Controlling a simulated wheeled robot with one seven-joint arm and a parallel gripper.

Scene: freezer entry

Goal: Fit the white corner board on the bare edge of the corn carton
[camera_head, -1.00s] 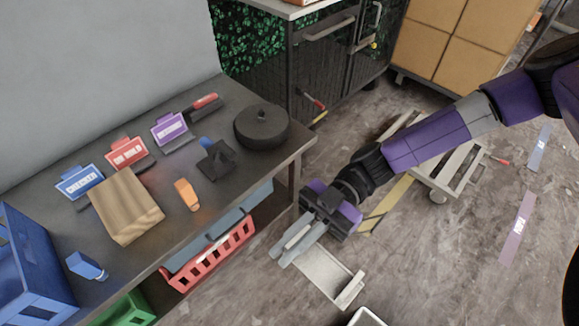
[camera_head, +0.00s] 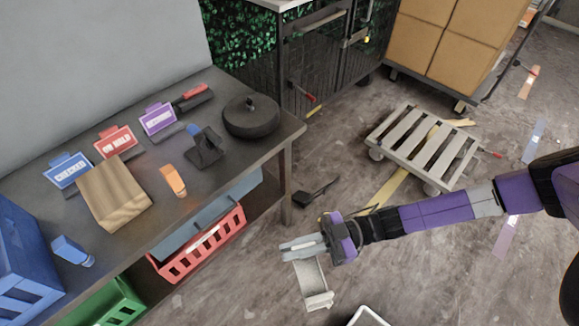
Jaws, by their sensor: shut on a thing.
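My gripper (camera_head: 298,246) hangs over the floor to the right of the workbench, with its fingers pointing left. It is shut on a long pale piece, which appears to be the white corner board (camera_head: 313,278). The board runs down the picture from the fingers and has a raised lip at its lower end. The fingers hide its upper end. Brown cartons (camera_head: 460,22) stand stacked on a cart at the top right, well away from the gripper. No corn marking shows on them, and I cannot tell which edge is bare.
The workbench (camera_head: 135,235) on the left carries signs, a wooden block and a dark round pot (camera_head: 250,117). A slatted dolly (camera_head: 425,147) stands on the floor. A dark brush-like tool (camera_head: 315,194) lies near the bench leg. A white rim (camera_head: 368,317) shows at the bottom edge.

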